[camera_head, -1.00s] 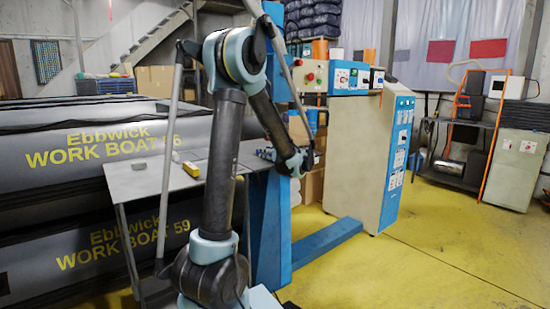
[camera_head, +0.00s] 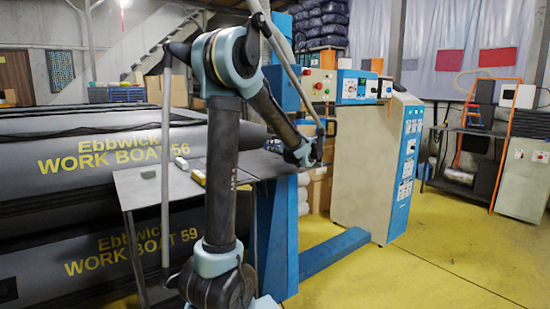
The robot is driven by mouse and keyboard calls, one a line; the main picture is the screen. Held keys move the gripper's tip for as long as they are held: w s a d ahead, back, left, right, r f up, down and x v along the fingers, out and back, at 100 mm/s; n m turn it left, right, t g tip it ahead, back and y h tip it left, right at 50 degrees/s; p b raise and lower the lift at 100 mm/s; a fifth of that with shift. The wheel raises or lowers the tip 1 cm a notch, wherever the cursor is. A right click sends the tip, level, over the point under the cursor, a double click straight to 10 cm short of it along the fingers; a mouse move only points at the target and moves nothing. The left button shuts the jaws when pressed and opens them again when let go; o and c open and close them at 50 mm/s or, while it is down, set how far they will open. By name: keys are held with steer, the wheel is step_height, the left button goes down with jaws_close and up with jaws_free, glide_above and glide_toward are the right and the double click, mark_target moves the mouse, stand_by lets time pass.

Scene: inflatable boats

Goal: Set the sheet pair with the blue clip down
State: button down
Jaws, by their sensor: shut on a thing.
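My gripper (camera_head: 327,130) is at the end of my arm, right of the table and in front of the press machine. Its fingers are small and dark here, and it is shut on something. A dark grey sheet (camera_head: 252,165) shows behind my arm at the table's right end, reaching toward my wrist; I take it for the sheet pair. Whether it rests on the table or hangs just above it cannot be told. The contact between fingers and sheet is hidden. I cannot make out the blue clip. The grey table (camera_head: 140,190) stands left of my arm.
Small blocks, one yellow-grey (camera_head: 199,178) and one pale (camera_head: 182,163), lie on the table. Rolled grey boats (camera_head: 60,205) lie behind and left of it. A blue post (camera_head: 283,235) and the beige machine (camera_head: 365,165) stand right. Yellow floor (camera_head: 430,270) is clear at front right.

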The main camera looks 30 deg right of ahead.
steer(key=shift+r, duration=1.25)
steer(key=shift+s, duration=0.1)
